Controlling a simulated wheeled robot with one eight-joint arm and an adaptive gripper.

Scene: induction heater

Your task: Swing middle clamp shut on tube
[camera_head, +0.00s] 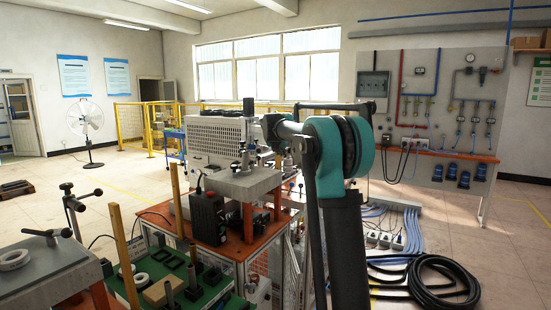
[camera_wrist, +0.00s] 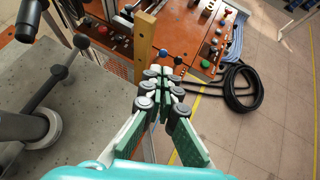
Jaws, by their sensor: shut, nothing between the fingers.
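In the wrist view my gripper (camera_wrist: 163,76) points away from the camera, its green-padded fingers together and nothing between them. To its left is a grey post with a white ring (camera_wrist: 40,128) at its base, standing on a speckled grey plate (camera_wrist: 95,118). A dark handle with a round black knob (camera_wrist: 59,72) is beside it, apart from my fingers. In the head view a small metal clamp (camera_head: 243,161) stands on a grey block (camera_head: 240,184), near the end of my arm. My gripper is not clear there. I cannot tell the middle clamp or the tube for certain.
An orange-topped bench (camera_head: 225,245) carries a dark box (camera_head: 208,217). A second grey plate (camera_head: 45,275) with a T-handle and white ring is at front left, beside upright wooden posts (camera_head: 123,255). A black hose coil (camera_head: 440,285) lies on the right floor. A yellow post (camera_wrist: 145,45) rises close beyond my fingers.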

